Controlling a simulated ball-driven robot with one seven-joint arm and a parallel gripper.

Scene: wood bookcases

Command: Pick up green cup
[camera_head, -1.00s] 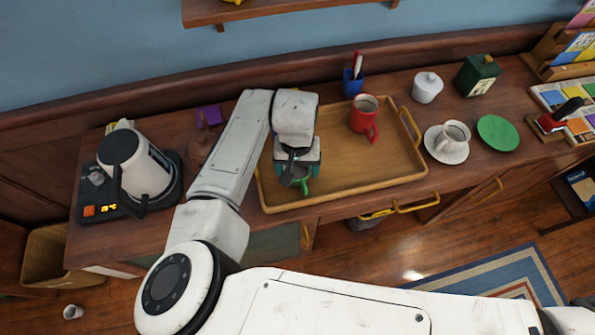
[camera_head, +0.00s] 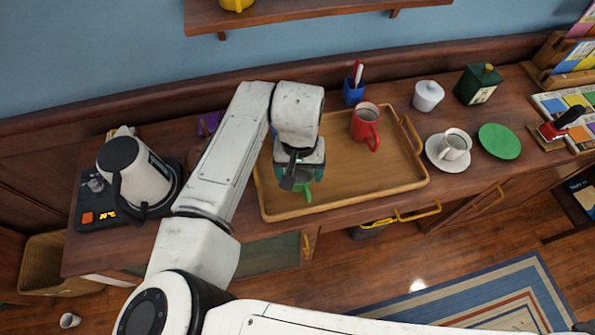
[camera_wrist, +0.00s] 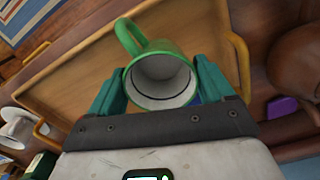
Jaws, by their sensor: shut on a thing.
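The green cup (camera_wrist: 163,75) sits between the teal fingers of my gripper (camera_wrist: 160,88) in the wrist view, its pale inside facing the camera and its handle pointing up and left. The fingers press on its two sides. In the head view my gripper (camera_head: 299,180) is over the left part of the wooden tray (camera_head: 375,200). There only a bit of the green cup (camera_head: 307,190) shows below the gripper; the rest is hidden. I cannot tell whether the cup touches the tray.
A red mug (camera_head: 364,124) stands on the tray's right part. A white cup (camera_head: 454,144) on a saucer, a green disc (camera_head: 499,141) and a white lidded jar (camera_head: 428,96) are to the right. A kettle (camera_head: 140,170) stands at left; a shelf (camera_head: 300,12) is above.

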